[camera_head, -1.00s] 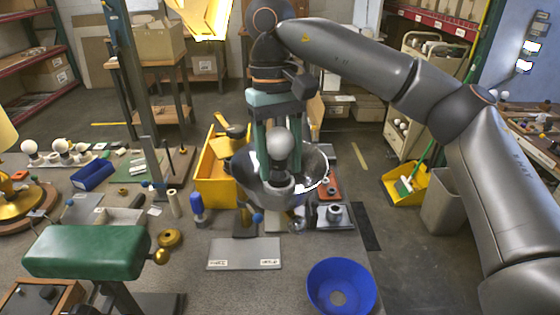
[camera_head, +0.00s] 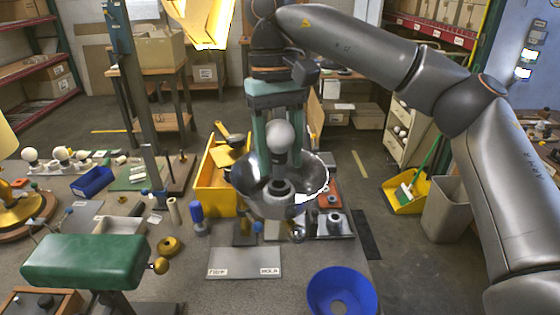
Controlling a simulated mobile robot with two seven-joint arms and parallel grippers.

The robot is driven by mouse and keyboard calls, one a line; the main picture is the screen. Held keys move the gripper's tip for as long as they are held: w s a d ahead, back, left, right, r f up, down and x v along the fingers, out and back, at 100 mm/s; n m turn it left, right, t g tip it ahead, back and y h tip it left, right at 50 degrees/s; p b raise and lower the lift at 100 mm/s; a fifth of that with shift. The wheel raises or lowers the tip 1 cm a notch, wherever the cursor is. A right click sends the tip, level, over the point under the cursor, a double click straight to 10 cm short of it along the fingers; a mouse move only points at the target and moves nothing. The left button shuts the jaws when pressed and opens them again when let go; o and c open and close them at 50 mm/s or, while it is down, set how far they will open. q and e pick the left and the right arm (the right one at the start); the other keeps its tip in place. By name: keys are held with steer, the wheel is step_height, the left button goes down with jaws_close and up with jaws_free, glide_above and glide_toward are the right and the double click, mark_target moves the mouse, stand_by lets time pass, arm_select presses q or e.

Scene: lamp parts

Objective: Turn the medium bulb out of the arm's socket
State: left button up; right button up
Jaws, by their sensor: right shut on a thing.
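The medium bulb (camera_head: 280,139) is a pale round globe, upright between the teal fingers of my right gripper (camera_head: 279,148). The gripper points down from above and is shut on it. Below it is the dark round socket (camera_head: 282,188), inside the wide silvery bowl-shaped shade (camera_head: 313,181) of the lamp arm. The bulb sits higher than the socket and looks clear of it, though its lower end is hard to make out. My left gripper is not in view.
A yellow bin (camera_head: 208,189) stands left of the shade. A grey labelled mat (camera_head: 245,263) lies bare in front, and a blue bowl (camera_head: 342,292) is at front right.

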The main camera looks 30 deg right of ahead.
mark_target(280, 122)
steer(key=shift+r, duration=0.45)
steer(key=shift+r, duration=2)
